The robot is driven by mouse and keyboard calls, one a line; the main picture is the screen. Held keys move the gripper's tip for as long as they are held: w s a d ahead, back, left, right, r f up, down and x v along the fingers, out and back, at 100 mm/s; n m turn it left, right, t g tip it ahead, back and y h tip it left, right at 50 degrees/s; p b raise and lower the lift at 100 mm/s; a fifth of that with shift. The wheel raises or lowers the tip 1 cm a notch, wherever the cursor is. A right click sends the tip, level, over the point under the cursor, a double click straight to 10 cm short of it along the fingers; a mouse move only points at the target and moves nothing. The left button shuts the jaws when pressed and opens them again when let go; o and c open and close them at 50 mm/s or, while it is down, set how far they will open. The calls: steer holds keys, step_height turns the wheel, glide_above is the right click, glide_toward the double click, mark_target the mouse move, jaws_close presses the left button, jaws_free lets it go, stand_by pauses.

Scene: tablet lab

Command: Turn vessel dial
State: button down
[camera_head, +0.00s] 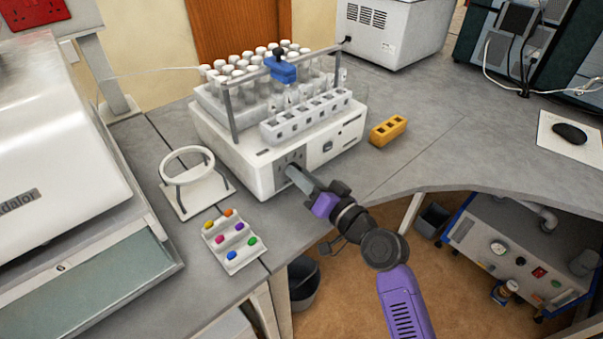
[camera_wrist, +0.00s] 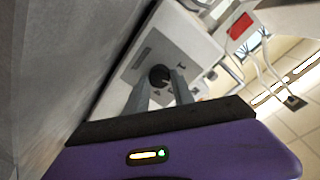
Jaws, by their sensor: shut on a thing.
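The white vessel machine (camera_head: 262,175) stands on the grey bench, with a grey control panel on its front lower left. In the wrist view the round black dial (camera_wrist: 160,75) sits on that panel (camera_wrist: 140,58). My gripper (camera_wrist: 161,84) reaches it with one grey finger on each side and is shut on it. In the head view my gripper (camera_head: 292,170) meets the panel from the front right and hides the dial. How far the dial is turned cannot be told.
Vial racks (camera_head: 305,118) and a blue sampling head (camera_head: 281,68) top the machine. A yellow block (camera_head: 388,130) stands to its right. A white ring stand (camera_head: 190,190) and a tray of coloured pieces (camera_head: 232,241) are at left. The right bench surface is mostly clear.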

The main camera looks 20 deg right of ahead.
steer(key=shift+d+m, duration=0.1)
steer(key=shift+m, duration=0.2)
stand_by(0.4)
steer(key=c, duration=1.1)
jaws_free()
steer(key=b+v, duration=0.1)
steer(key=v, duration=0.6)
steer(key=shift+s+b, duration=0.15)
steer(key=shift+b, duration=0.15)
steer(key=shift+s+d, duration=0.1)
steer(key=shift+s, duration=0.15)
